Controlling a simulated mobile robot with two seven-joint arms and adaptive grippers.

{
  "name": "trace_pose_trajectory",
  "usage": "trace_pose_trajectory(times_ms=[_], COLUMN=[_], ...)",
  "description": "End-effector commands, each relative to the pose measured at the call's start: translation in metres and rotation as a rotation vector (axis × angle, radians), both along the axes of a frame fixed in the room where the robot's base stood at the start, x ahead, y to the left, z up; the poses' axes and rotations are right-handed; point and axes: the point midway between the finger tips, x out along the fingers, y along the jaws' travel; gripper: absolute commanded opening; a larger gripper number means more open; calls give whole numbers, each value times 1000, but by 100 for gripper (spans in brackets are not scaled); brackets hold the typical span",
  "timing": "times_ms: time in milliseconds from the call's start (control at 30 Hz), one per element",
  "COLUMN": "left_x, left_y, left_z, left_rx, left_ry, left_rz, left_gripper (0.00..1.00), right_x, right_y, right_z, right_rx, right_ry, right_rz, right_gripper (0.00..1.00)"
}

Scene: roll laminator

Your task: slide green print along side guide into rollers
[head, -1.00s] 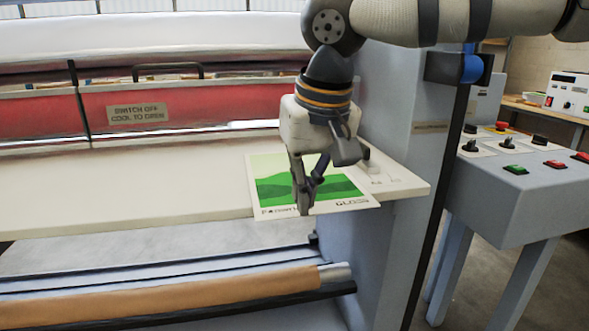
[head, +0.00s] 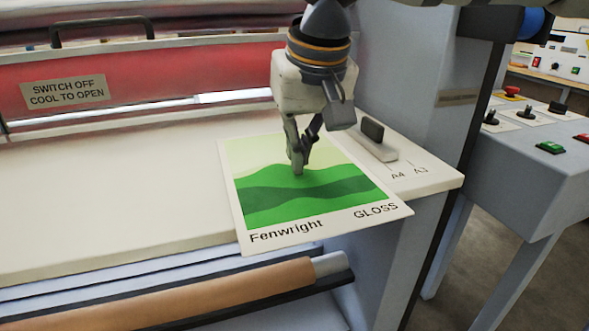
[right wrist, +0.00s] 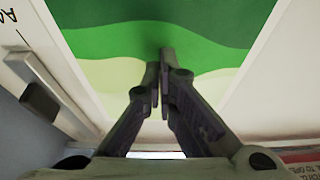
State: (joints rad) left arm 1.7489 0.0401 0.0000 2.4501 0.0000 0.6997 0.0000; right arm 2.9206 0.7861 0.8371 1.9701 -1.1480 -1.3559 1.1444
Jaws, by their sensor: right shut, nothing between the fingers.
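The green print (head: 310,190) lies on the white feed table (head: 110,200), its lettered front edge slightly past the table's front edge. The side guide (head: 378,142), a pale bar with a dark knob, is beside its right edge. In the right wrist view, the guide (right wrist: 55,92) runs at a slight angle to the print's edge; I cannot tell whether they touch. My right gripper (head: 298,170) is shut and empty, fingertips down at the print's green area; contact is unclear. The rollers are mostly hidden under the red cover (head: 150,85). My left gripper is not in view.
A wrapped roll (head: 210,300) lies below the table's front edge. A grey side housing (head: 405,95) stands behind and right of the guide. A control panel (head: 540,140) with buttons is farther right. The table left of the print is clear.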

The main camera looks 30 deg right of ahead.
Motion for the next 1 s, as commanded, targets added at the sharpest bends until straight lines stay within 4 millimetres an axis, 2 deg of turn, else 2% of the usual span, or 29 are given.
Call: trace_pose_trajectory(times_ms=[300,800,1000], left_x=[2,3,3], left_y=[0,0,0], left_z=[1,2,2], left_rx=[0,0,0], left_ry=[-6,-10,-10], left_rz=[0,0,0], left_gripper=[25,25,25], right_x=[-1,-1,0], right_y=[0,0,0], right_z=[3,-12,-11], right_rx=[0,-1,-1], right_ry=[-9,-9,-9], right_rz=[1,-1,-1], right_gripper=[0,0,0])
